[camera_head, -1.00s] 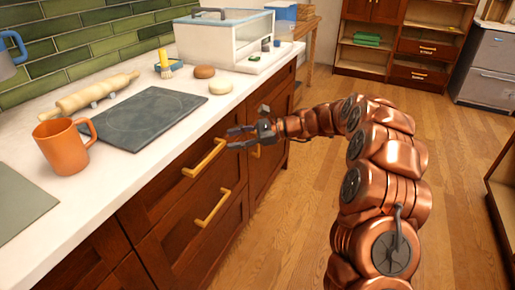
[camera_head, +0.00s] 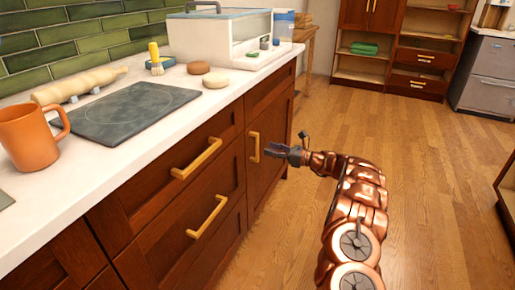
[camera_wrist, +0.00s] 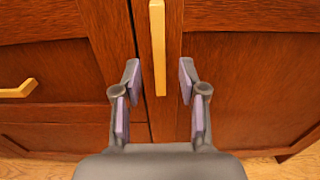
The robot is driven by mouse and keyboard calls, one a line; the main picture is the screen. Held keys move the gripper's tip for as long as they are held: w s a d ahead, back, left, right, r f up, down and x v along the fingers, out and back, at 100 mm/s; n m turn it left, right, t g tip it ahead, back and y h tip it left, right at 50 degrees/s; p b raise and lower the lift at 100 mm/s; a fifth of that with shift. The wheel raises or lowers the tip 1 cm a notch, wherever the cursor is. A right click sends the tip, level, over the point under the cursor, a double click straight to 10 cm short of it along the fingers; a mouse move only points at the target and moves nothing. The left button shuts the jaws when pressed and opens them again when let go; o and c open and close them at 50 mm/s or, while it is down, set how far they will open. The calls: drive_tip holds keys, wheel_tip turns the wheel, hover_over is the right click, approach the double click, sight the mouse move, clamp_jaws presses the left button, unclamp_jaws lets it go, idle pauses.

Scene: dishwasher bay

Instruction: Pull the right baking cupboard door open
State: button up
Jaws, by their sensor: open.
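The right cupboard door (camera_head: 278,158) is dark red-brown wood under the far end of the counter and looks closed. Its upright brass handle (camera_head: 254,147) is near the door's left edge. My gripper (camera_head: 275,151) is open just to the right of this handle in the head view. In the wrist view, the handle (camera_wrist: 158,45) appears between the open fingers of my gripper (camera_wrist: 159,82), with visible space on both sides. The door panel (camera_wrist: 250,85) fills the right side there. I cannot tell whether the fingers have reached the handle's depth.
Two drawers with brass handles, the upper (camera_head: 196,158) and the lower (camera_head: 207,216), are to the left of the door. The white counter (camera_head: 225,97) runs above. An orange mug (camera_head: 28,138) stands on it. The wooden floor (camera_head: 420,180) to the right is clear.

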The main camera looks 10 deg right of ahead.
sight(258, 146)
drive_tip(key=b+x, duration=0.1)
drive_tip(key=x, duration=0.5)
drive_tip(key=shift+w+a, duration=0.15)
drive_tip(key=shift+a, duration=0.1)
clamp_jaws()
idle(0.5)
